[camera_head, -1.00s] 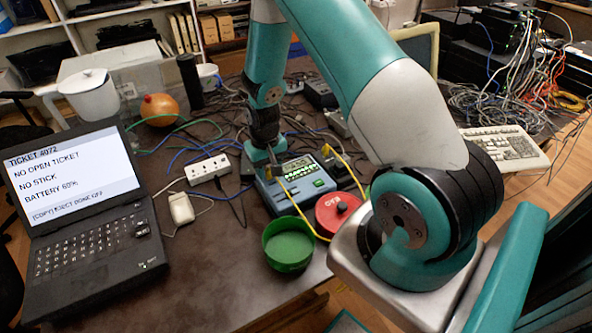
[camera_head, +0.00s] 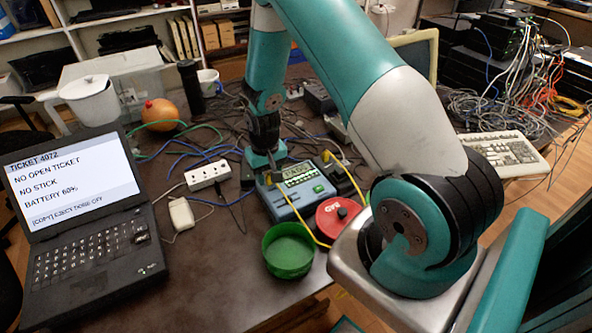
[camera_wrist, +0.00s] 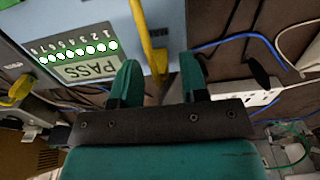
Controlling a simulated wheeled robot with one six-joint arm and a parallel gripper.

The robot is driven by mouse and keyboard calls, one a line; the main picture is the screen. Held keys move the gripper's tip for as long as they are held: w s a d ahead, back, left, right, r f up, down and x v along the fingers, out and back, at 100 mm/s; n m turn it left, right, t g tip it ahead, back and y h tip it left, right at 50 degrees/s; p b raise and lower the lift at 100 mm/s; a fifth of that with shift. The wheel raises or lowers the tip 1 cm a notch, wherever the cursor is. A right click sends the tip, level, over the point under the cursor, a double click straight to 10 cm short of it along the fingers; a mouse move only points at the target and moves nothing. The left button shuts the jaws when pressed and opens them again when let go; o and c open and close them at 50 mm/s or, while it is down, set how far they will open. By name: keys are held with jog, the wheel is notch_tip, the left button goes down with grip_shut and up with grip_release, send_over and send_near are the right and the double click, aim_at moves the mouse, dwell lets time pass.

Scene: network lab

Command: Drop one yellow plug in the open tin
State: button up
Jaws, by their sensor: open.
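A grey-blue tester (camera_head: 309,203) stands on the table; its screen reads PASS (camera_wrist: 89,68) in the wrist view. A yellow plug (camera_head: 268,180) on a yellow cable is at the tester's left side. In the wrist view this yellow plug (camera_wrist: 158,62) and its cable lie between my fingertips. Another yellow plug (camera_head: 327,157) is at the tester's far right; a yellow plug also shows at the wrist view's left (camera_wrist: 18,90). My gripper (camera_head: 264,162) is open at the tester's left edge, around the near plug. The open green tin (camera_head: 288,266) stands in front of the tester and looks empty.
A laptop (camera_head: 90,235), a power strip (camera_head: 207,174) and a white adapter (camera_head: 181,214) are on the left. Loose cables cover the back. Bare table lies left of the green tin.

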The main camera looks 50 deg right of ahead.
grip_shut()
jog(key=shift+r, duration=0.2)
dwell(0.3)
jog(key=shift+r+p, duration=1.65)
jog(key=shift+r, duration=0.35)
